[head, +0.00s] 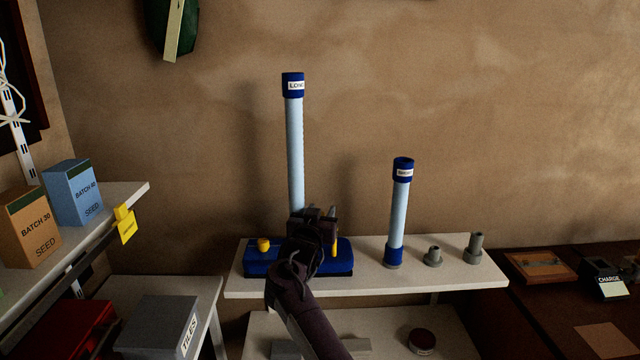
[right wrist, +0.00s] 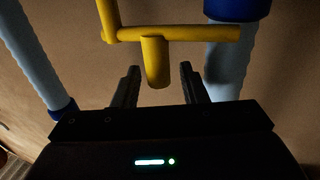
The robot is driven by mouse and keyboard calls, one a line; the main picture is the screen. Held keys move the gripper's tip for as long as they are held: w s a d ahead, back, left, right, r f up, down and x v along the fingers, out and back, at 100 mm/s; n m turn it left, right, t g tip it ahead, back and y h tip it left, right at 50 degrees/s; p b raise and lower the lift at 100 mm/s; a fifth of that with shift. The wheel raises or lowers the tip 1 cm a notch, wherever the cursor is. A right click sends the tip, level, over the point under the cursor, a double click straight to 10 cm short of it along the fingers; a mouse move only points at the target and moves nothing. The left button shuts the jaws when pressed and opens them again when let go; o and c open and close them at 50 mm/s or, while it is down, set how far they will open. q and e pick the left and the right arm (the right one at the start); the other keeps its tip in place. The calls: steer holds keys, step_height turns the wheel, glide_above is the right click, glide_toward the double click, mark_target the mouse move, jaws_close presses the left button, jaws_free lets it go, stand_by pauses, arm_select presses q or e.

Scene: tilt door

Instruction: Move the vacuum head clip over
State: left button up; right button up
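The vacuum head (head: 262,262) is a blue block on the white shelf, with a yellow knob at its left and a yellow piece at its right. A long pale-blue tube (head: 295,150) labelled LONG rises behind my right gripper (head: 320,213); its foot is hidden. The yellow clip (right wrist: 185,33) shows in the right wrist view as a bar with a short stub. My right gripper is open, its fingers either side of the stub's end with gaps showing. In the head view it covers part of the vacuum head. My left gripper is not in view.
A shorter tube (head: 399,210) and two grey nozzles (head: 433,256) stand to the right on the shelf (head: 370,280). Seed boxes (head: 73,192) stand on a left shelf with a yellow tag (head: 126,225). A dark bench with a CHARGE unit (head: 606,279) is at right.

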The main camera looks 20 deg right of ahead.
step_height(320, 180, up, 19)
steer(key=b, duration=0.1)
steer(key=shift+b, duration=0.4)
steer(key=shift+r, duration=0.1)
